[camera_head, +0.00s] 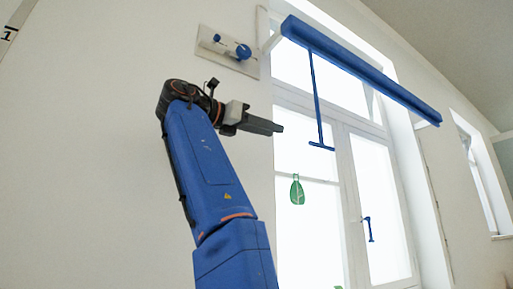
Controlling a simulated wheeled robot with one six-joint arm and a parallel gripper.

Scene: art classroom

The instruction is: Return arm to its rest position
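My arm (205,160) is blue and rises from the bottom middle of the head view. It is raised, with its wrist bent over to the right. My gripper (280,128) is dark and points right, in front of the wall beside the window. Its fingers look close together and are seen from the side, so I cannot tell if they are open or shut. Nothing is visible in it.
A window (352,170) with white frames stands to the right, with a blue handle (369,229) and a green leaf-like ornament (297,191). A blue bar (365,71) with a hanging T-shaped rod (317,105) runs above it. A wall plate (208,47) is above my gripper.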

